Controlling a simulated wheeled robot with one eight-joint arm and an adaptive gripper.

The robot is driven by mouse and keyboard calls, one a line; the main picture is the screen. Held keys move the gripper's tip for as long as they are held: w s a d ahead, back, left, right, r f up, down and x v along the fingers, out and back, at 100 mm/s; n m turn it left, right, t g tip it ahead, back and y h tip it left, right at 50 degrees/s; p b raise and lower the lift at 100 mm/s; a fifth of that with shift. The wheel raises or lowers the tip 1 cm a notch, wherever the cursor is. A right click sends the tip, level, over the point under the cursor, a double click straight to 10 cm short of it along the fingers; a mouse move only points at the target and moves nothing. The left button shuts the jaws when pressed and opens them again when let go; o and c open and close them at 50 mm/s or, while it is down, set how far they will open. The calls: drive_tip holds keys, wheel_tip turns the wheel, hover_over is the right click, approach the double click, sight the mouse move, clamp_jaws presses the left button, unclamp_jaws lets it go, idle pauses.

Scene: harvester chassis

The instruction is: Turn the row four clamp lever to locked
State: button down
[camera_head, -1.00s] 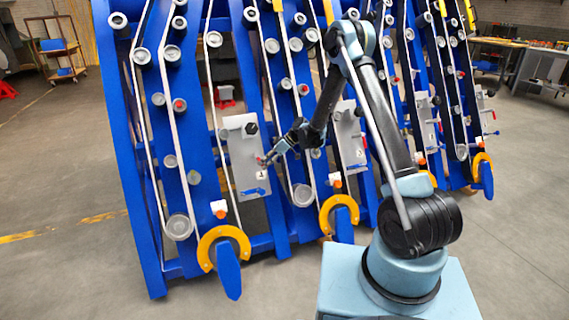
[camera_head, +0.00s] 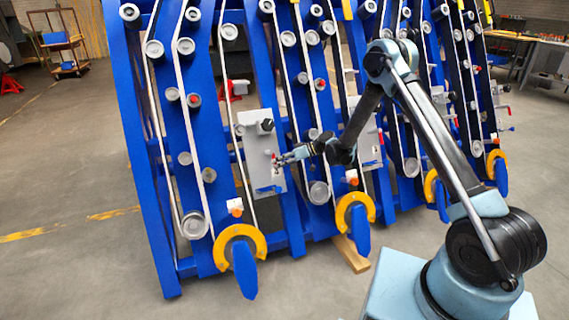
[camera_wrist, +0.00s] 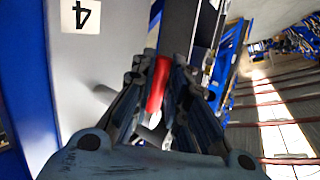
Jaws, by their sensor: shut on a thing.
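The row four clamp lever has a red grip (camera_wrist: 157,85), seen between the fingers in the wrist view. It is a small red spot (camera_head: 275,156) on the grey plate (camera_head: 262,135) in the head view. A label with a 4 (camera_wrist: 80,15) is on that plate, upside down in the wrist view. My gripper (camera_wrist: 160,80) is shut on the red grip; its fingers flank it on both sides. In the head view, my gripper (camera_head: 280,160) reaches the plate from the right. The lever's pivot is mostly hidden, and I cannot tell its exact angle.
A black knob (camera_head: 267,125) sticks out above the lever, and a blue handle (camera_head: 268,190) is below it. Blue frames (camera_head: 160,180) with rollers and belts stand around the plate. Yellow rings (camera_head: 240,237) sit low in front.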

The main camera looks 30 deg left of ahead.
drive_tip(key=shift+w, duration=0.25)
drive_tip(key=c, duration=1.6)
unclamp_jaws()
drive_tip(key=shift+d, duration=0.1)
drive_tip(key=shift+o, duration=0.2)
drive_tip(key=shift+s, duration=0.1)
drive_tip(key=v, duration=1.2)
drive_tip(key=shift+s, duration=0.1)
